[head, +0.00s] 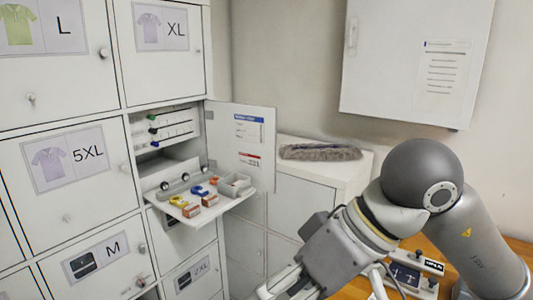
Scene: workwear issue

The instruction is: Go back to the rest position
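My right arm comes in from the right, and its gripper (290,287) is at the bottom edge of the head view, pointing down and left. The fingertips are cut off by the edge, so I cannot tell whether it is open or what is between the fingers. It is to the right of and nearer than the open locker compartment (168,165). My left gripper is not in view.
The compartment's door (245,145) stands open, and a pulled-out tray (225,203) holds small coloured items. A wall cabinet (400,60) hangs above. A device (408,276) is by my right arm on a wooden surface (440,257).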

